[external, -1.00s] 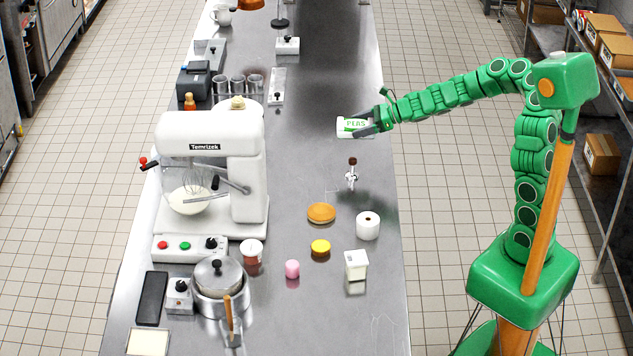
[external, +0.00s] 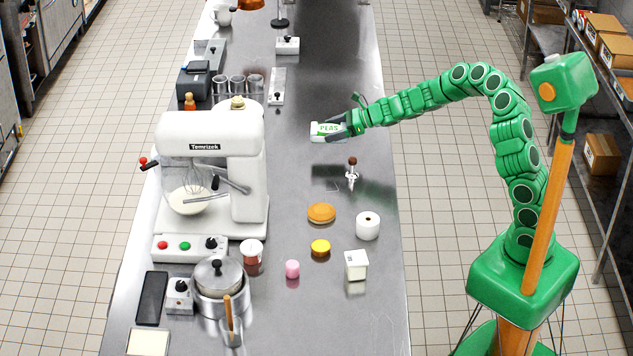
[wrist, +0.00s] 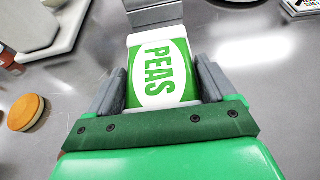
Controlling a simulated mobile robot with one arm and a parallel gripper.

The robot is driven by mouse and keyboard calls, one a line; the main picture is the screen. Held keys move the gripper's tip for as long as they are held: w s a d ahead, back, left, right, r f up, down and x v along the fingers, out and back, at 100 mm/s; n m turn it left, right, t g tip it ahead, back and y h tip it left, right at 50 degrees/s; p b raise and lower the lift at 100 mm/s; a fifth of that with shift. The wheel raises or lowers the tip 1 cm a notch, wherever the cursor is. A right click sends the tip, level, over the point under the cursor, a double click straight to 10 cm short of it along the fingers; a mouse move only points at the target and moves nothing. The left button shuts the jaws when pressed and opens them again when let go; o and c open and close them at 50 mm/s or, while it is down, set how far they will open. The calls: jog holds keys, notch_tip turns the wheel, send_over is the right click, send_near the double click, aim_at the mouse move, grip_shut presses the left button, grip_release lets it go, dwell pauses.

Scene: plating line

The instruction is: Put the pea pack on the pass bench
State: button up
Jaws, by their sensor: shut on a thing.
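A stand mixer (external: 210,160) is left of the pack. A corkscrew-like tool (external: 352,173), an orange-brown disc (external: 321,213), a white roll (external: 368,226) and a white carton (external: 356,265) stand nearer the camera. Bare steel lies beyond the pack.

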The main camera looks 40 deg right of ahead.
aim_at(327, 151)
jog(key=shift+w+a+f, duration=0.15)
jog(key=shift+w+f, duration=0.6)
jog(key=shift+f, duration=0.2)
jog(key=shift+w+a+f, duration=0.1)
jog(key=shift+w+f, duration=0.65)
jog(key=shift+f, duration=1.6)
jog(key=o, duration=1.1)
jog(key=shift+f, duration=0.1)
jog(key=shift+s, duration=0.1)
jog(key=shift+v, duration=6)
